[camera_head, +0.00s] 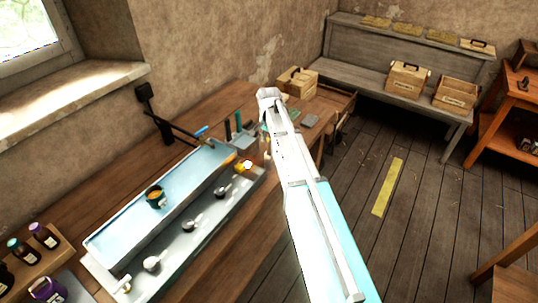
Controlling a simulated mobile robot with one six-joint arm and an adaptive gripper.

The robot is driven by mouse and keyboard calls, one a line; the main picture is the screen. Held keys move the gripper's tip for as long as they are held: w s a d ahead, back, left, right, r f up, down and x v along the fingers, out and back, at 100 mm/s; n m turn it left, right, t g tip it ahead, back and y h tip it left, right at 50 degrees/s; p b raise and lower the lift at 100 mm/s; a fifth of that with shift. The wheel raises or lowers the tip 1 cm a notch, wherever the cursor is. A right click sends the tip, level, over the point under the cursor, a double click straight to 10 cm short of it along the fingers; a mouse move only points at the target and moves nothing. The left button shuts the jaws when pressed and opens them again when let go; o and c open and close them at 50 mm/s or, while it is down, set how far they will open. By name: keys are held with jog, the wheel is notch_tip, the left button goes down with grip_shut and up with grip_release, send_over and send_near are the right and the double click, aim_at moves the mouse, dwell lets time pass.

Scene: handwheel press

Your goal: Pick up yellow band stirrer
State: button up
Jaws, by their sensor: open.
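I cannot make out a stirrer with a yellow band for certain. Several slim upright items with dark and teal parts (238,121) stand on the workbench just left of my arm, too small to identify. A small bright yellow-orange spot (247,165) shows near the right end of the long tray; its nature is unclear. My white and teal arm reaches up from the bottom right over the bench. Its rounded far end is beside the upright items in the picture. I cannot see my gripper's fingers, and the arm hides part of the bench.
The wooden workbench (215,250) carries a long pale-blue trough (185,185) with a dark round cup (155,196) and a grey tray holding several ladle-like pieces (189,224). Bottles (44,236) stand at left. A wooden box (297,82) sits at the bench's far end.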

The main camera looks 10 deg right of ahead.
jog(key=shift+f, duration=0.3)
dwell(0.4)
grip_shut()
